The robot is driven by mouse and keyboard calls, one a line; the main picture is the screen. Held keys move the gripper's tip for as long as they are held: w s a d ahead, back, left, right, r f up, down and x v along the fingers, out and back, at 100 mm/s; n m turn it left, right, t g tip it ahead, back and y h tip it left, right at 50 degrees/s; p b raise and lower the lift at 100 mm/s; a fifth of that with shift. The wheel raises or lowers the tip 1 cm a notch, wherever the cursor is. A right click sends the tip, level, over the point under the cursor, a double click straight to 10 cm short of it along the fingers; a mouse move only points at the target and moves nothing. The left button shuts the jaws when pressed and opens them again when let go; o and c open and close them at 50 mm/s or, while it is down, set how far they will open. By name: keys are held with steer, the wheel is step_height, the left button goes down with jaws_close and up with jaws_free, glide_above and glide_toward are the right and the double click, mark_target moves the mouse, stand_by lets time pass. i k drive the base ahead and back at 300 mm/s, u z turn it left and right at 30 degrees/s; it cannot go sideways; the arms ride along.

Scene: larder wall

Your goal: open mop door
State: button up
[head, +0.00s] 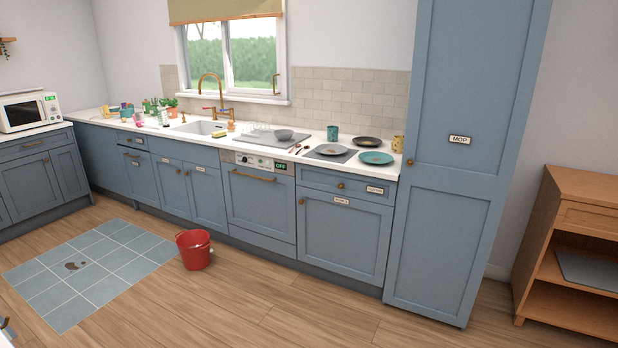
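The mop door (455,130) is the tall blue panelled front of the cupboard at the right of the head view. A white label reading MOP (460,140) is fixed on it. The door looks shut, flush with the cupboard. A small brown knob (410,162) shows near its left edge, beside the worktop end. The top of the cupboard is cut off by the frame. My gripper is not in view.
A red bucket (194,249) stands on the floor beside grey-blue tiles (90,268) with a brown stain. A wooden shelf unit (580,255) stands right of the cupboard. Plates and mugs sit on the white worktop (290,150). The wooden floor before the cupboard is clear.

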mark_target(476, 64)
steer(key=u, duration=0.4)
steer(key=i, duration=1.7)
steer(key=u, duration=0.3)
